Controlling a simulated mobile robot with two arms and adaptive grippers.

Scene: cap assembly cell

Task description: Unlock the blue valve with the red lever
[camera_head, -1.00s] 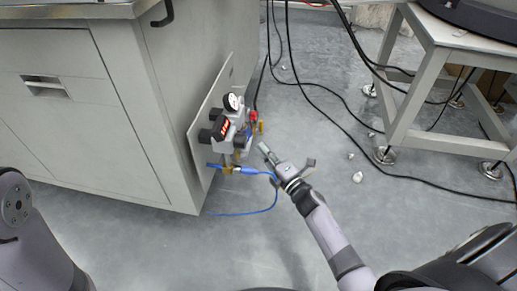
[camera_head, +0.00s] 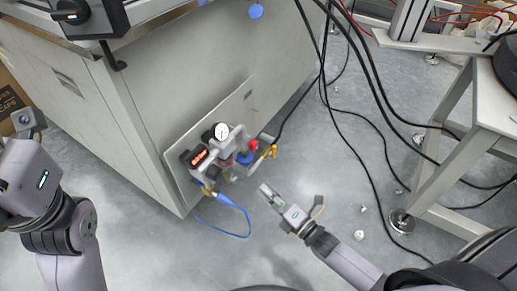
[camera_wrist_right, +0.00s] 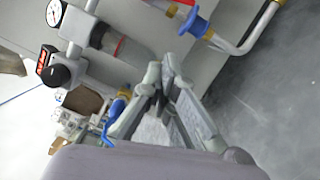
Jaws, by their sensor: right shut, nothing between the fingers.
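The blue valve (camera_head: 245,157) with its red lever (camera_head: 254,145) sits on the right part of the fitting on the cabinet's side panel. In the right wrist view, the blue valve (camera_wrist_right: 195,24) is at the top, with a bit of the red lever (camera_wrist_right: 184,2) cut off by the upper edge. My right gripper (camera_head: 266,190) is shut and empty, below and to the right of the valve, apart from it. Its closed fingers (camera_wrist_right: 160,78) point toward the fitting in the wrist view. My left arm is at the left; its fingers do not show.
The panel (camera_head: 178,160) carries a round gauge (camera_head: 221,131), a red digital display (camera_head: 199,157) and a blue hose (camera_head: 232,204). Black cables (camera_head: 372,120) hang and run across the floor at right, near a metal stand (camera_head: 447,165).

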